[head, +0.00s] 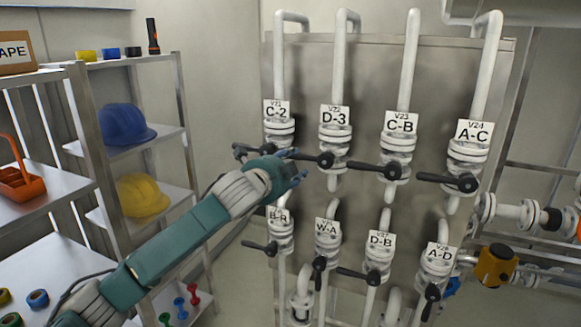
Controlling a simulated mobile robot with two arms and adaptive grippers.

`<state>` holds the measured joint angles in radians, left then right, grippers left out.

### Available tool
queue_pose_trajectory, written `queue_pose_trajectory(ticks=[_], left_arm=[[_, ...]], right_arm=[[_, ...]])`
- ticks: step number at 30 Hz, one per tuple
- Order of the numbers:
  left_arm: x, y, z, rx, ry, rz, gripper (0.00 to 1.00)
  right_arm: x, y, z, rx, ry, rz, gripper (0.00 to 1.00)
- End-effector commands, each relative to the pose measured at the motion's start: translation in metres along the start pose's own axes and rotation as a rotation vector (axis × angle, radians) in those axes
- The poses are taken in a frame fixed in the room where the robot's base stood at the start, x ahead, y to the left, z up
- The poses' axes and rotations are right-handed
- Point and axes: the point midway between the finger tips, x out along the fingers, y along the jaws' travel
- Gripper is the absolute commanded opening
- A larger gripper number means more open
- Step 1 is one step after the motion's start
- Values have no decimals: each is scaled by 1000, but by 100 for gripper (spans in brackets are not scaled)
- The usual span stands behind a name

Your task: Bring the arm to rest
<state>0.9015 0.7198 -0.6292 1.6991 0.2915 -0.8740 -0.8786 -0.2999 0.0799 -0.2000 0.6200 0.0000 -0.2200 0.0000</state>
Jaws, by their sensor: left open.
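My left arm (180,235) reaches up from the lower left toward the valve panel (460,80). Its gripper (297,168) is open, in front of the panel between the C-2 valve (279,133) and the D-3 valve (333,143). It is close to the D-3 handle (325,160); I cannot tell whether they touch. I see nothing held in the jaws. The gripper partly covers the area below C-2. My right gripper is not in view.
Upper-row handles, such as the C-B handle (390,170) and A-C handle (465,183), stick out leftward. In the lower row, the W-A handle (319,270) hangs down. A shelf (125,140) with helmets stands left of the arm. Pipes (510,212) run at right.

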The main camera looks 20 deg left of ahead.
Motion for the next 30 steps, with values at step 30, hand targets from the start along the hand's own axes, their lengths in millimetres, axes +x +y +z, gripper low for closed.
queue_pose_trajectory(ticks=[30], left_arm=[[40, 213, 17, -310, -61, 211, 45]], right_arm=[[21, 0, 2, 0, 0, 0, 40]])
